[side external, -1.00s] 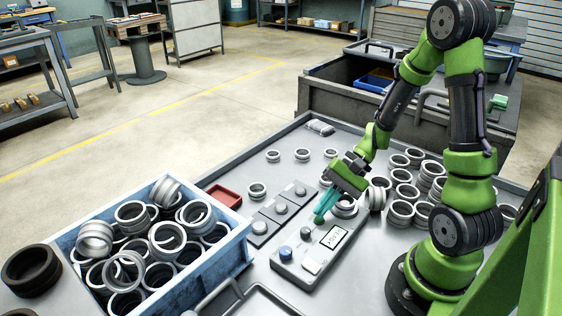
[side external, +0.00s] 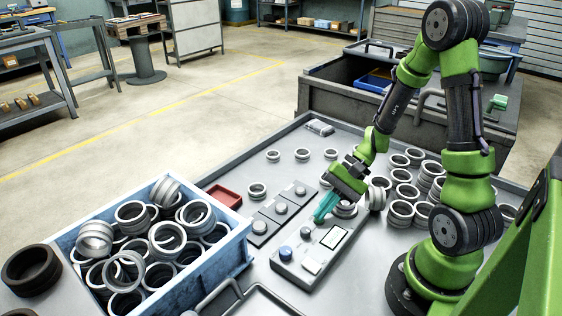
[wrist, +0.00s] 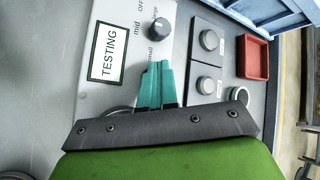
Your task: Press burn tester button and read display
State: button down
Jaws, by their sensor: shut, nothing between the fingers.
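No pressed button is visible.
A row of small grey boxes with knobs (side external: 281,208) and a red tray (side external: 225,196) lie left of the tester. A blue crate (side external: 245,254) full of metal rings stands at the left front. Several rings (side external: 402,190) stand right of my gripper.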

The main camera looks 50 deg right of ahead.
jog(key=shift+r, duration=3.45)
notch_tip(320, 180, up, 13)
jog(key=n+t+h, duration=0.5)
jog(key=n+h, duration=0.2)
jog(key=n, duration=0.2)
send_over(323, 241)
jog(key=shift+r+g, duration=0.15)
jog(key=shift+g, duration=0.15)
